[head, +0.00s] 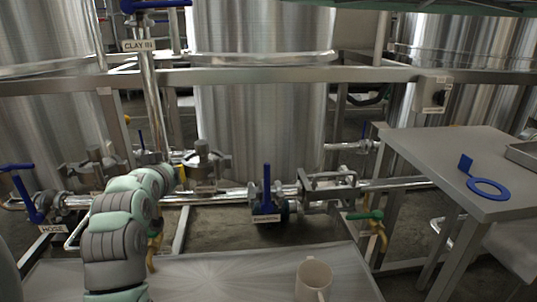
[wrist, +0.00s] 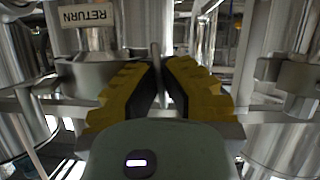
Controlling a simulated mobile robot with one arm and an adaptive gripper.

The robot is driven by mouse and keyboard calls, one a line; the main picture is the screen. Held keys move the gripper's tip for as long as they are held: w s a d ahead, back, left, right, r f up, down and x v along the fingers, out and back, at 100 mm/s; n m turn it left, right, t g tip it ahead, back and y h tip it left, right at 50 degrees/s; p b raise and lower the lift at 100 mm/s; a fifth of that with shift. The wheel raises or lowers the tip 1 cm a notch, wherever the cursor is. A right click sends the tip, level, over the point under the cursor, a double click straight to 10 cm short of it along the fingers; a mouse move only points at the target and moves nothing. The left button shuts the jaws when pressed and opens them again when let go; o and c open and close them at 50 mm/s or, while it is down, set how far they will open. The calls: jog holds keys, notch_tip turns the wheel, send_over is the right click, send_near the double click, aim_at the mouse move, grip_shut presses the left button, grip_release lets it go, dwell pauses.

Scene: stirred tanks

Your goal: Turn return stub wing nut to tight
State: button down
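My gripper (wrist: 160,75) shows in the wrist view with two yellow fingers and dark inner pads. The fingers stand apart with a narrow gap. A thin upright metal piece (wrist: 156,62) shows in that gap, near the left fingertip; I cannot tell whether it is the wing nut or whether a finger touches it. A RETURN label (wrist: 88,15) appears upside down at the upper left, by steel fittings. In the head view my arm reaches to the pipework beside a steel clamp fitting (head: 207,160). The arm hides the gripper's tips there, and no wing nut can be made out clearly.
A blue-handled valve (head: 266,190) and a green-handled valve (head: 365,215) stand right of my arm. A blue HOSE valve (head: 22,190) is at left. A frame rail (head: 270,74) crosses above.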

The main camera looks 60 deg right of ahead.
dwell(0.4)
jog(key=c, duration=1.1)
grip_release()
